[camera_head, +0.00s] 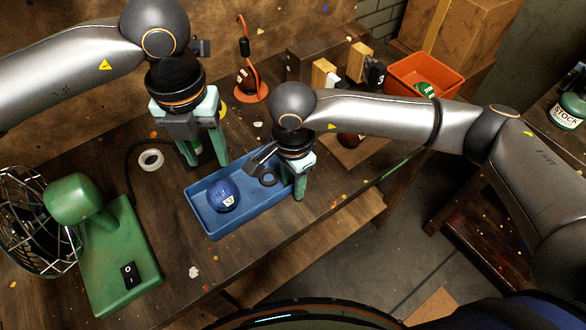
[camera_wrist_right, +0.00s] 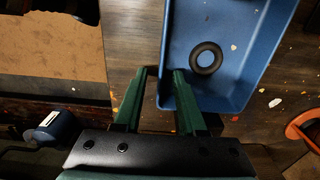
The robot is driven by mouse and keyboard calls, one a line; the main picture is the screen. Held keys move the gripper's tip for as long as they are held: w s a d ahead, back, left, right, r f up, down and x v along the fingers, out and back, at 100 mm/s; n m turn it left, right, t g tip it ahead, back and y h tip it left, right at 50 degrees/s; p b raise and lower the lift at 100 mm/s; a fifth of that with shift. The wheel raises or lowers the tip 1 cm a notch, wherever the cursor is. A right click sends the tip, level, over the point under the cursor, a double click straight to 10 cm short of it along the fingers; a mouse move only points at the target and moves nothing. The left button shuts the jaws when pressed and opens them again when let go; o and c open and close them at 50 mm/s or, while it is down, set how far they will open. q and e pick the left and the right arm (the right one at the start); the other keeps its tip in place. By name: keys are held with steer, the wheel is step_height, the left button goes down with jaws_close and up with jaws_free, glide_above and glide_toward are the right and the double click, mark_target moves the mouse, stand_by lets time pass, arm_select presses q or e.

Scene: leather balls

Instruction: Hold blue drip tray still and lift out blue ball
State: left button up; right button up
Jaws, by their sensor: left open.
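The blue drip tray (camera_head: 243,223) lies on the wooden bench near its front edge, and its corner also shows in the right wrist view (camera_wrist_right: 230,102). The blue ball (camera_head: 222,196), with a white label, rests in the left part of the tray. My left gripper (camera_head: 205,163) is open and empty, above and behind the tray's left part. My right gripper (camera_head: 292,190) is at the tray's right end. In the right wrist view its fingers (camera_wrist_right: 163,73) stand apart on either side of the tray's wall, with a gap between them. Contact with the wall cannot be told.
A black ring (camera_head: 268,178) lies in the tray's right part. A green fan (camera_head: 105,240) stands at the left, a tape roll (camera_head: 150,160) behind it. An orange bin (camera_head: 425,76) is at the back right.

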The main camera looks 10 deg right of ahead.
steer(key=shift+f, duration=0.25)
jaws_close()
stand_by(1.9)
